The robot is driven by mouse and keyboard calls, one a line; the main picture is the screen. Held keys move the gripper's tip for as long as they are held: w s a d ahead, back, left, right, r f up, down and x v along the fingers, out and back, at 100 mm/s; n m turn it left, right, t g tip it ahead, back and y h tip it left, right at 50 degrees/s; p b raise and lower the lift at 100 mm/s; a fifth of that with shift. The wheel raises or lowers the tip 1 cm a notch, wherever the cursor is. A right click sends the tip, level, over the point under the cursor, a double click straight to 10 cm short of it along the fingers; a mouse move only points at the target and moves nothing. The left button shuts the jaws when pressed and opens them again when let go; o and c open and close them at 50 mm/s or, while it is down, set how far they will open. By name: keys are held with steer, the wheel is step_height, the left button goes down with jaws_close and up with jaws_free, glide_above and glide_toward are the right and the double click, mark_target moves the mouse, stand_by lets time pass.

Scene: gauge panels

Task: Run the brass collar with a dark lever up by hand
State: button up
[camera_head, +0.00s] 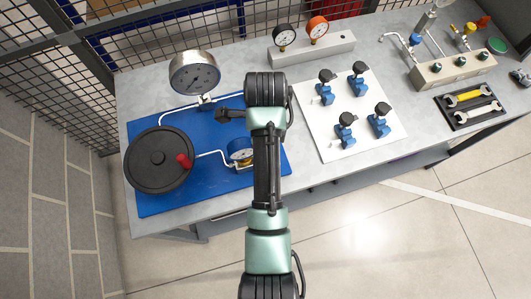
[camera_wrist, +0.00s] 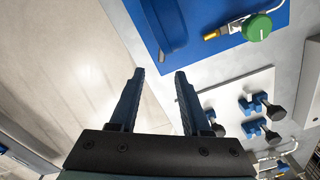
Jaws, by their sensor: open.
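My gripper (camera_wrist: 158,73) is open and empty in the wrist view, its two dark fingers apart over the bench's front edge. In the head view my arm hides its fingers. I cannot make out a brass collar with a dark lever for certain. A small brass fitting (camera_wrist: 212,35) on a thin pipe shows on the blue mat in the wrist view, beside a green round cap (camera_wrist: 257,27). It lies beyond my fingertips, up and to the right. In the head view, brass also shows under a small blue gauge (camera_head: 240,150) left of my arm.
A white board (camera_head: 330,95) holds several blue valves. A manifold (camera_head: 450,70) and a wrench tray (camera_head: 466,120) stand right. Floor is clear in front.

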step_height(320, 180, down, 9)
steer(key=shift+w+r+p, duration=0.15)
steer(key=shift+p, duration=0.35)
steer(key=shift+c, duration=0.3)
jaws_close()
stand_by(0.9)
